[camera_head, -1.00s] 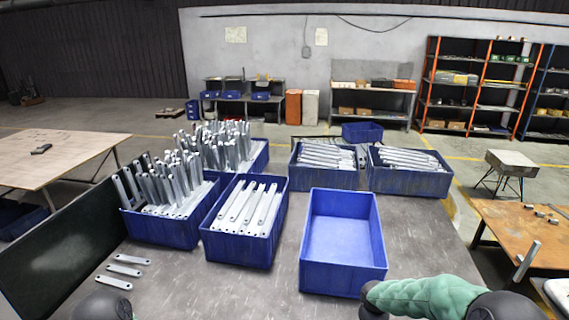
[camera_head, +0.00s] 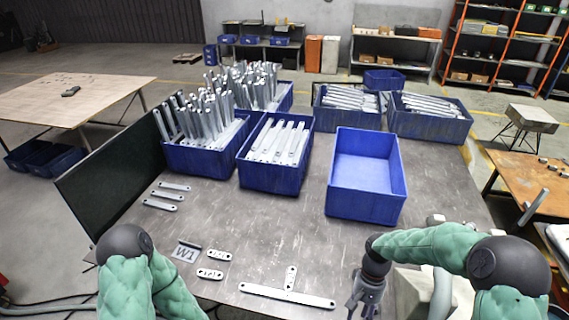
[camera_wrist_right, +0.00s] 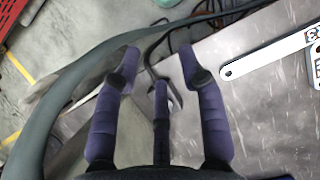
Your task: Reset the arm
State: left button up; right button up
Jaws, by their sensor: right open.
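My right arm comes in from the lower right of the head view. Its gripper (camera_head: 366,296) hangs over the front right of the table, beside the end of a long flat bracket (camera_head: 287,295). In the right wrist view the gripper (camera_wrist_right: 165,72) has its purple-padded fingers spread apart with nothing between them. The long bracket's end (camera_wrist_right: 235,71) lies to the right of the fingers. My left arm shows at the lower left of the head view; its gripper is out of the picture.
An empty blue bin (camera_head: 342,203) stands mid-table. Blue bins of brackets (camera_head: 262,181) stand beside and behind it. Short plates (camera_head: 219,255), a W1 label (camera_head: 186,252) and loose brackets (camera_head: 165,195) lie in front. A dark panel (camera_head: 108,185) edges the left.

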jog(key=s+a+f+t+y, duration=0.1)
jog(key=s+a+f+t, duration=0.1)
jog(key=s+a+f, duration=0.3)
jog(key=s+a+f+t+y, duration=0.1)
jog(key=s+a+f, duration=0.4)
jog(key=f, duration=0.7)
jog(key=shift+s+a+t, duration=0.15)
jog(key=shift+a+t, duration=0.65)
jog(key=shift+a, duration=0.05)
jog(key=shift+d, duration=0.1)
